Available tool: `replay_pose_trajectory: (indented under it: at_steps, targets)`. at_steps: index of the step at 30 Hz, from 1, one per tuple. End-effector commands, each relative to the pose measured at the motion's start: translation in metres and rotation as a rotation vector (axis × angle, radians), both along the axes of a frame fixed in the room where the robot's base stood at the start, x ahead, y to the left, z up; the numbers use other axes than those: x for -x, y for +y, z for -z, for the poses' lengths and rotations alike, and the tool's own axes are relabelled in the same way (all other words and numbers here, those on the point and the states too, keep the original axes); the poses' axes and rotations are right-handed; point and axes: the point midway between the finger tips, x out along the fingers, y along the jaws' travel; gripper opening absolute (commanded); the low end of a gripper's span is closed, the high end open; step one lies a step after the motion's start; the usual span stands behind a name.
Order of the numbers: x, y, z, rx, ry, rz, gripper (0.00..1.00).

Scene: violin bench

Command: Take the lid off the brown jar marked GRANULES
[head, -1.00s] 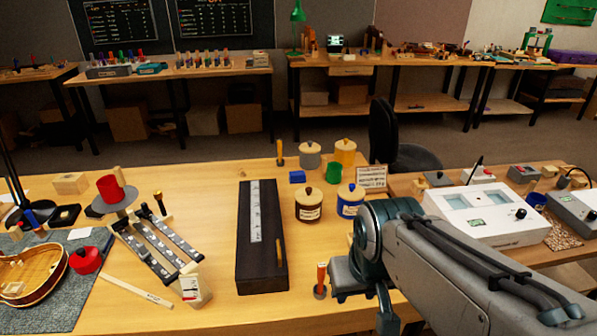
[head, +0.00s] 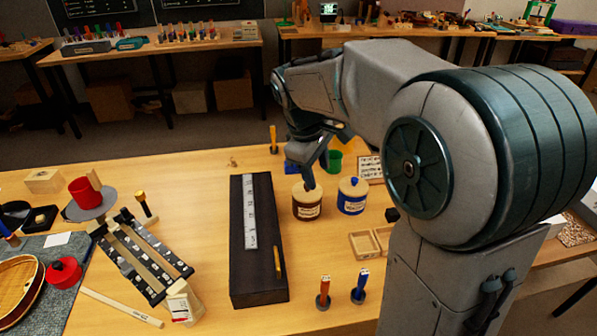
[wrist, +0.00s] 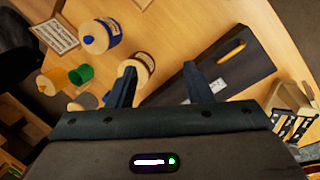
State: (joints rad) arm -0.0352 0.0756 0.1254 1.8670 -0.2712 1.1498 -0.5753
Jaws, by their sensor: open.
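The brown jar (head: 306,212) stands upright on the bench with its pale wooden lid (head: 300,191) on. Its label is too small to read. My gripper (head: 312,178) points down close over this lid; in the head view one finger overlaps the lid's knob. In the wrist view my gripper (wrist: 160,84) has its two fingers apart with nothing held between them. There the brown jar (wrist: 146,62) shows beside and partly behind the left finger, so it is not centred between the fingers. Whether a finger touches the lid cannot be told.
A blue jar (head: 351,203) with a similar lid stands just right of the brown one. A long dark box (head: 258,245) lies to the left. Small wooden trays (head: 364,244) sit at front right.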

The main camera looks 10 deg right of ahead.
Motion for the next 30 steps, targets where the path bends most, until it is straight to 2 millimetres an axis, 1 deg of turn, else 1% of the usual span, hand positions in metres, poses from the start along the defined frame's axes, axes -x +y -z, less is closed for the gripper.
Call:
replay_pose_trajectory:
  at_steps: [1,5,6,9,12,15,18,23,26,30]
  targets:
    - [-0.021,0.005,0.003,0.024,0.03,-0.069,0.46]
    - [-0.067,0.015,0.011,0.082,0.103,-0.244,0.46]
    - [-0.08,0.017,0.015,0.098,0.126,-0.297,0.46]
    - [-0.112,0.024,0.027,0.132,0.182,-0.417,0.46]
    - [-0.137,0.029,0.04,0.159,0.233,-0.519,0.46]
    - [-0.156,0.032,0.051,0.178,0.272,-0.595,0.46]
    - [-0.167,0.035,0.059,0.188,0.297,-0.646,0.46]
    - [-0.174,0.033,0.069,0.195,0.318,-0.677,0.46]
    - [-0.174,0.027,0.084,0.196,0.322,-0.679,0.46]
    - [-0.174,0.016,0.11,0.196,0.322,-0.679,0.46]
